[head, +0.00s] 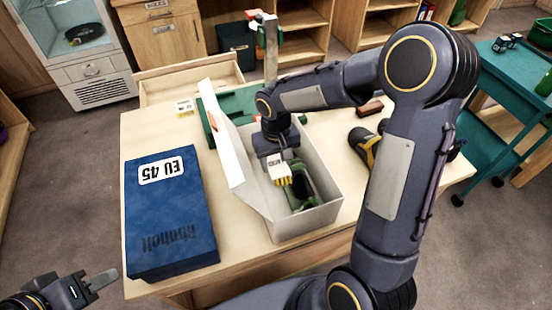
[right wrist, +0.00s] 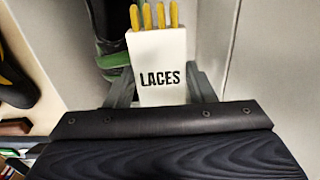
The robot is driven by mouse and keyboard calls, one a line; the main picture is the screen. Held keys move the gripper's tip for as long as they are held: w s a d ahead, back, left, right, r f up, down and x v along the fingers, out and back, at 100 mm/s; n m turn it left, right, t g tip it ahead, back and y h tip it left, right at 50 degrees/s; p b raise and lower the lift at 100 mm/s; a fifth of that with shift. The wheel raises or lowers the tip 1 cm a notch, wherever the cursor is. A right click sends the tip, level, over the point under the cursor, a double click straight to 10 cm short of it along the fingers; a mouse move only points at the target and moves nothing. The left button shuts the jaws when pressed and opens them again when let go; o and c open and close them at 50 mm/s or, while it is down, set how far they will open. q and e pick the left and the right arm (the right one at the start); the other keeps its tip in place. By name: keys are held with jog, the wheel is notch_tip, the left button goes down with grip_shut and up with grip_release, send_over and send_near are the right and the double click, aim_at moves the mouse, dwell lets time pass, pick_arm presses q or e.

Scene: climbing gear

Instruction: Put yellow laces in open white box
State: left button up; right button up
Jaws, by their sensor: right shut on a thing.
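The open white box (head: 305,222) stands on the table with its lid (head: 222,140) tilted up along its left side. A green and dark shoe (head: 300,192) lies inside it. My right gripper (head: 277,160) reaches down over the box, shut on a white packet of yellow laces (head: 278,171). In the right wrist view the packet (right wrist: 160,70) reads "LACES", with yellow lace ends at its top and a jaw on either side. The packet is over or within the box opening; its exact height is unclear. My left gripper (head: 88,284) is at the lower left, off the table.
A blue "EU 45" box (head: 170,215) lies left of the white box. A yellow and black shoe (head: 364,145) sits to the right, partly behind my arm. A small white and yellow item (head: 185,107) and a green device (head: 238,103) are at the back.

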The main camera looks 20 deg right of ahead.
aim_at(276, 164)
jog(key=shift+f+b, duration=0.55)
jog(key=shift+f, duration=0.05)
jog(key=o, duration=0.9)
jog(key=shift+o, duration=0.2)
jog(key=shift+r+p, duration=0.3)
notch_tip(276, 164, up, 12)
jog(key=s+m+t+y, duration=0.1)
jog(key=s+t+y, duration=0.2)
jog(key=s, duration=1.7)
jog(key=t, duration=0.2)
jog(key=shift+s+r+t+y, duration=0.3)
jog(key=shift+s+y, duration=0.05)
jog(key=shift+y, duration=0.05)
